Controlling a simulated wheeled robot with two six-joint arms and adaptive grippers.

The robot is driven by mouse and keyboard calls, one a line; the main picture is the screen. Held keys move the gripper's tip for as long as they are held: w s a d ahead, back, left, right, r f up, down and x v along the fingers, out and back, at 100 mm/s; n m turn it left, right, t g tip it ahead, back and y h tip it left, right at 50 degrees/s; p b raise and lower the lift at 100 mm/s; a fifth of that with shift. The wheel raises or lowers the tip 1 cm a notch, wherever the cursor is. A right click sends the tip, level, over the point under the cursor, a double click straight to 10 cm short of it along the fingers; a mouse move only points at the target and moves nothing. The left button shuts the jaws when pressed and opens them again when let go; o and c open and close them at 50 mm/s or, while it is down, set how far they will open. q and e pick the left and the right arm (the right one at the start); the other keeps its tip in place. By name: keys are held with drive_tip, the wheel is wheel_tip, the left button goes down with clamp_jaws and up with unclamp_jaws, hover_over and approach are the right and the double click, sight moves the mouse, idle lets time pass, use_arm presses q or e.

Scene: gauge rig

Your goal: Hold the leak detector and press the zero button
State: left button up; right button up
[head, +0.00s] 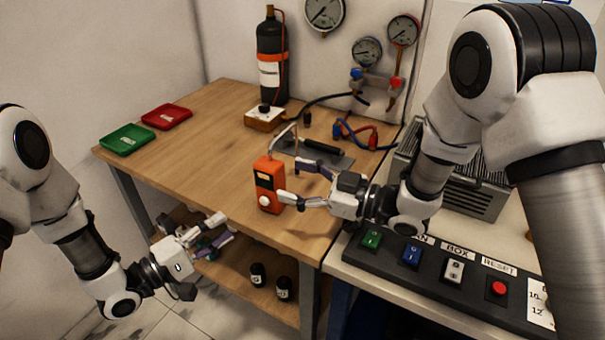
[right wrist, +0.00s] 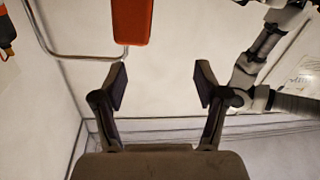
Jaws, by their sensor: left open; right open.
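The leak detector (head: 267,178) is an orange upright box with a dark front panel, standing on the wooden table near its front edge. A pale round spot that looks like a button (head: 264,201) shows low on its front. My right gripper (head: 288,180) is open at the detector's right side, its fingers pointing at it. In the right wrist view the detector (right wrist: 133,20) shows just beyond the open fingertips (right wrist: 160,83), left of centre, with nothing held. My left gripper (head: 224,228) is open and empty, in front of the table edge, lower left of the detector.
Behind the detector lie a dark mat (head: 335,158) and red and blue hoses. A black cylinder (head: 271,60) stands at the back. Green (head: 127,139) and red (head: 167,117) trays lie left. A button panel (head: 430,282) is at the right. The table's left middle is clear.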

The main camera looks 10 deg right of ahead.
sight(281, 168)
drive_tip(key=w+m, duration=0.2)
drive_tip(key=w+d+m+t+h, duration=0.1)
drive_tip(key=shift+d+f, duration=0.1)
drive_tip(key=shift+f, duration=0.3)
drive_tip(key=shift+w+a+f, duration=0.1)
drive_tip(key=shift+w+a, duration=0.05)
drive_tip(key=shift+a, duration=0.2)
drive_tip(key=x, duration=0.7)
drive_tip(key=shift+d, duration=0.1)
clamp_jaws()
use_arm(q)
clamp_jaws()
